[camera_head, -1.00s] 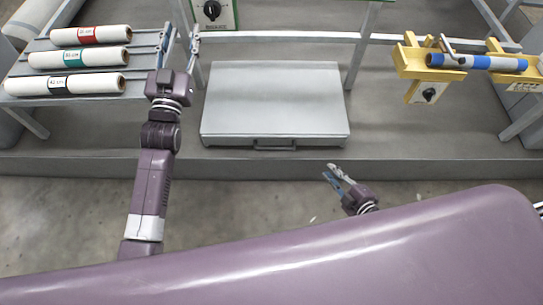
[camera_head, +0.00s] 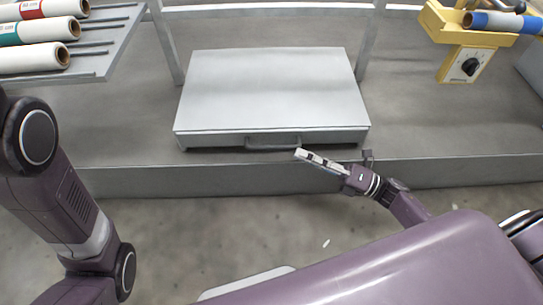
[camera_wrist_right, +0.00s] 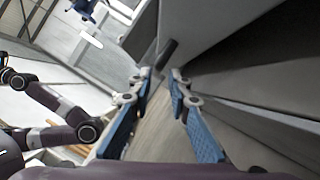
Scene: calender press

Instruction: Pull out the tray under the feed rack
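The tray (camera_head: 275,90) is a flat grey box on the low grey platform, between two frame legs. It has a bar handle (camera_head: 272,143) on its front face. My right gripper (camera_head: 303,155) is in front of the tray's front edge, by the right end of the handle. In the right wrist view, its two blue-padded fingers (camera_wrist_right: 161,76) are apart, and the dark handle (camera_wrist_right: 167,52) shows just beyond the fingertips. I cannot tell whether they touch. My left arm is at the left, its gripper out of view.
A grey rack (camera_head: 105,60) with labelled rolls (camera_head: 35,32) stands at upper left. A yellow bracket (camera_head: 468,38) with a dial and a blue-and-white roll is at upper right. The platform edge (camera_head: 250,180) runs across; bare floor lies before it.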

